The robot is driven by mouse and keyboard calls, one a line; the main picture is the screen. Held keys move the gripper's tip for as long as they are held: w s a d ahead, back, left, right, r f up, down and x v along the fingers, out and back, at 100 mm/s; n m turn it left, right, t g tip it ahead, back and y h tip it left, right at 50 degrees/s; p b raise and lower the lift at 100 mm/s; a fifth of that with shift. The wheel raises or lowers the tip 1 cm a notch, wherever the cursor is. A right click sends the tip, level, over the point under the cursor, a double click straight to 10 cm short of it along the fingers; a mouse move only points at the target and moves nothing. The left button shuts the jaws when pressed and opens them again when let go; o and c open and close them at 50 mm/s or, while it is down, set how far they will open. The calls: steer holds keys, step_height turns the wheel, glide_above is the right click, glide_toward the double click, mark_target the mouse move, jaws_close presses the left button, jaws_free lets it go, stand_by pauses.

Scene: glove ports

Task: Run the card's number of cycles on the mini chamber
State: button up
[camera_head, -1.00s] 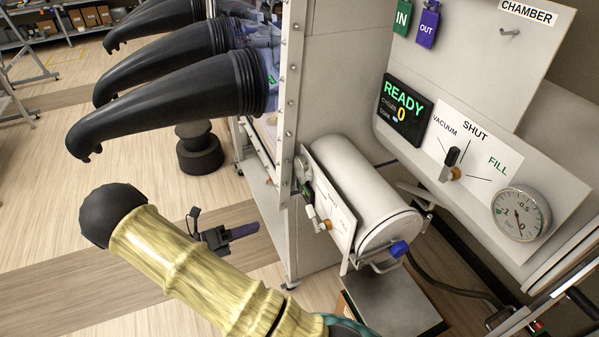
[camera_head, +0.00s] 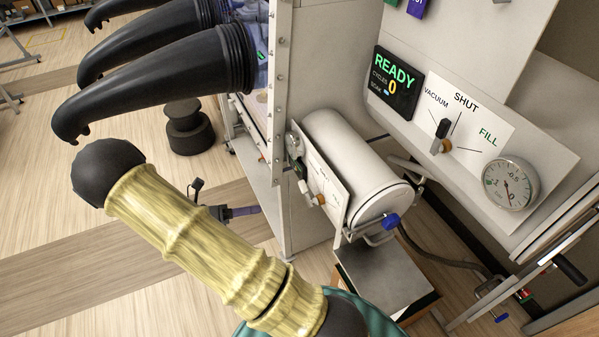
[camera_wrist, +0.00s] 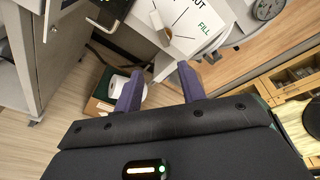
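The mini chamber (camera_head: 345,165) is a white cylinder beside the glove box, with a round end door and a blue knob (camera_head: 391,221); the door looks shut. A small valve plate (camera_head: 320,185) with an orange-based handle is on its side. On the large panel, a display (camera_head: 396,80) reads READY, CYCLES 0. The panel valve handle (camera_head: 441,136) points towards SHUT, between VACUUM and FILL. A gauge (camera_head: 510,184) sits below FILL. My gripper (camera_head: 258,210) is left of the chamber, over the floor; in the wrist view its purple fingers (camera_wrist: 160,78) are apart and empty. No card is readable.
Black gloves (camera_head: 170,80) stick out from the glove box at upper left. A grey-topped stand (camera_head: 385,275) is below the chamber, with a hose (camera_head: 450,240) behind it. A purple tag (camera_head: 418,7) hangs at the top edge. The floor on the left is mostly clear.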

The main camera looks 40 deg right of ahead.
steer(key=s+a+r+m+t+y, duration=0.3)
steer(key=m+y, duration=0.4)
steer(key=m, duration=0.5)
steer(key=s+a+r+m+t+y, duration=0.4)
steer(key=s+r+m+t+y, duration=0.1)
steer(key=m, duration=0.7)
steer(key=shift+r+m+y, duration=0.3)
steer(key=shift+r+y, duration=0.55)
steer(key=shift+y, duration=0.55)
steer(key=shift+s, duration=0.1)
